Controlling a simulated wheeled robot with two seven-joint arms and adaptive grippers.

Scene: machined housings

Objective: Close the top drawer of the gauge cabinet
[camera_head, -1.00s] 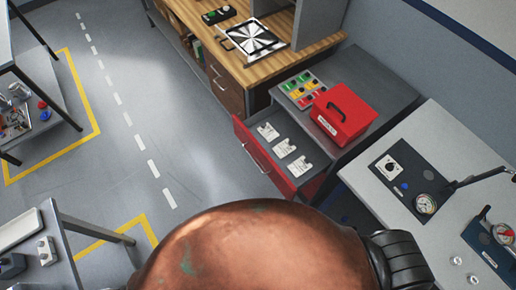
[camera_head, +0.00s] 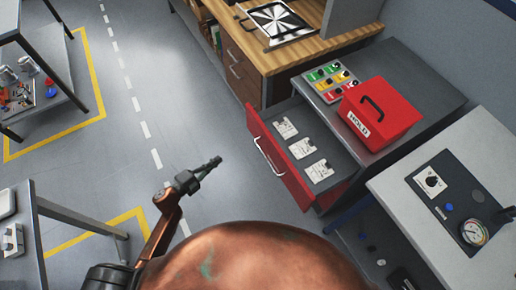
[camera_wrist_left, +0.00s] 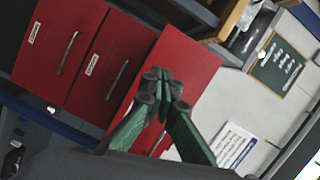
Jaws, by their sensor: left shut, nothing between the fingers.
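The gauge cabinet (camera_head: 425,75) is grey with red drawer fronts. Its top drawer (camera_head: 280,160) stands pulled out, with a pale bar handle (camera_head: 269,157) on its front and white cards (camera_head: 302,148) inside. My left gripper (camera_head: 217,161) is shut and empty, left of the drawer front and apart from it in the head view. In the left wrist view the shut fingertips (camera_wrist_left: 162,76) overlap a red drawer front (camera_wrist_left: 190,62), and I cannot tell the gap there. Two other labelled red fronts (camera_wrist_left: 90,60) show to the left. My right gripper is not in view.
A red box marked HOLD (camera_head: 380,115) and a tray of coloured pieces (camera_head: 331,80) stand on the cabinet top. A wooden bench (camera_head: 262,55) is behind. A pale table with a gauge (camera_head: 410,215) is at right. Floor left of the drawer is clear.

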